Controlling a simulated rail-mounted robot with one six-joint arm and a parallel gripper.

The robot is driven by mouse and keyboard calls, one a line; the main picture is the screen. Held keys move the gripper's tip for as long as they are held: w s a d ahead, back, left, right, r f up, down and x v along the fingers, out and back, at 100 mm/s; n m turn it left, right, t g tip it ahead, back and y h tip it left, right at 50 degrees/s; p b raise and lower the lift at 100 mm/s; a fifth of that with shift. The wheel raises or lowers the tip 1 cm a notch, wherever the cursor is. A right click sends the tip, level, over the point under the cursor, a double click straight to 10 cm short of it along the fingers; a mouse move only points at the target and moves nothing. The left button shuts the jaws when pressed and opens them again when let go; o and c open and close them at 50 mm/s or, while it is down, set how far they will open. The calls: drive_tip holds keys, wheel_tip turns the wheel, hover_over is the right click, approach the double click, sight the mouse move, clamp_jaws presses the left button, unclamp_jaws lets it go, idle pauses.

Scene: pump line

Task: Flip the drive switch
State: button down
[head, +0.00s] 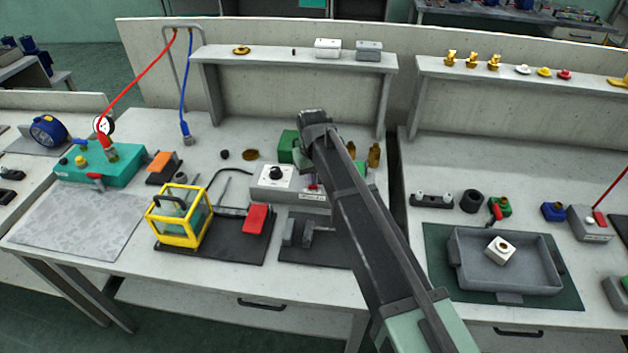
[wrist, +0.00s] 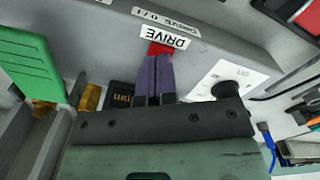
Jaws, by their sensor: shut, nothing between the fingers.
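The drive switch is a small red piece beside a white DRIVE label (wrist: 166,37) on a grey control box. In the wrist view the red switch (wrist: 159,48) shows just beyond my fingertips. My gripper (wrist: 155,58) is shut and empty, its two purple fingers side by side. The tips are at the switch or very close to it; I cannot tell whether they touch. In the head view the control box (head: 262,192) stands mid-bench, with the red switch (head: 313,186) at the edge of my arm. My fingers are hidden there.
A black knob (head: 275,173) sits on a white plate at the box's left. A green block (head: 288,146) stands behind. In front are a yellow-framed case (head: 180,216), a red block (head: 256,218) and a dark mat with grey parts (head: 290,255). A shelf (head: 290,61) runs along the back.

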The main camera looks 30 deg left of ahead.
wheel_tip(320, 180, up, 6)
drive_tip(key=p, duration=0.5)
drive_tip(key=shift+f, duration=0.1)
drive_tip(key=s+d+m, duration=0.3)
drive_tip(key=d, duration=1.4)
drive_tip(key=s+d+m, duration=0.3)
drive_tip(key=s+d, duration=0.1)
drive_tip(key=d, duration=1.3)
drive_tip(key=s+d+m, duration=0.3)
drive_tip(key=d+m, duration=0.1)
drive_tip(key=d, duration=1.3)
drive_tip(key=shift+s, duration=0.4)
